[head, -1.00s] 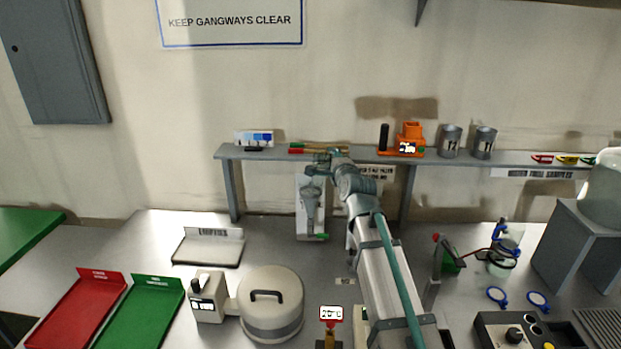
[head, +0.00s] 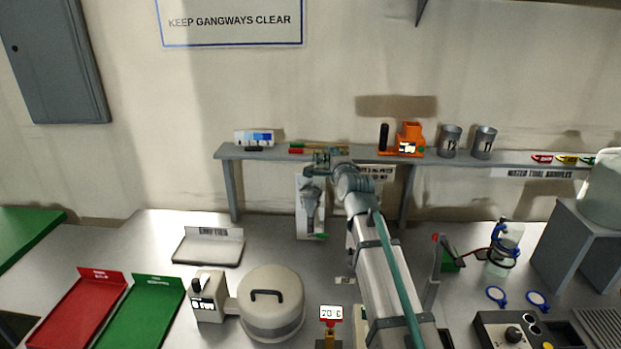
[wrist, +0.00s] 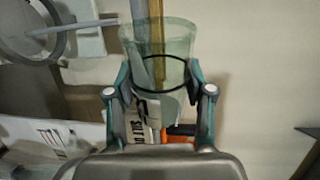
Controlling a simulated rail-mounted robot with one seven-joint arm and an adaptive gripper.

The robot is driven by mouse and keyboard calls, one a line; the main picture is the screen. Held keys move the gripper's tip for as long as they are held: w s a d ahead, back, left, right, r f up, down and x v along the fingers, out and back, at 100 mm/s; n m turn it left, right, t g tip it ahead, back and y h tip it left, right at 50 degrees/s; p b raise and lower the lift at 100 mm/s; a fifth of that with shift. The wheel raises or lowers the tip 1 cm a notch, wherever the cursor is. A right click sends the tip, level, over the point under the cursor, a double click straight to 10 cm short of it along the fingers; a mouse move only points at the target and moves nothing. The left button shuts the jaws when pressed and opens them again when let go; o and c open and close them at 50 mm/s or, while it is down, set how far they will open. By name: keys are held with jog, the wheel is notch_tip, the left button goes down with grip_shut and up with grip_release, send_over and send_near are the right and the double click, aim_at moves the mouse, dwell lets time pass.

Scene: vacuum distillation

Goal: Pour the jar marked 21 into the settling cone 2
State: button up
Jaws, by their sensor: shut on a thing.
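My gripper (wrist: 158,95) is shut on a clear, greenish jar with a dark ring; in the wrist view the jar (wrist: 172,38) stands between the two fingers. Dark marking shows on its lower part, but I cannot read the number. In the head view my gripper (head: 322,160) is in front of the wall shelf, left of my wrist joint, and the jar is hard to make out there. A grey round rim (wrist: 60,42) shows at the wrist view's upper left.
The shelf (head: 270,154) carries a blue-and-white box (head: 254,138), an orange device (head: 409,138) and two grey cans (head: 450,141). A lidded round machine (head: 271,310), red tray (head: 75,312) and green tray (head: 140,318) occupy the bench's left. A clamped glass vessel (head: 505,245) stands right.

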jog(key=shift+r+n, duration=0.15)
jog(key=shift+n, duration=0.15)
jog(key=shift+a, duration=0.1)
dwell(0.6)
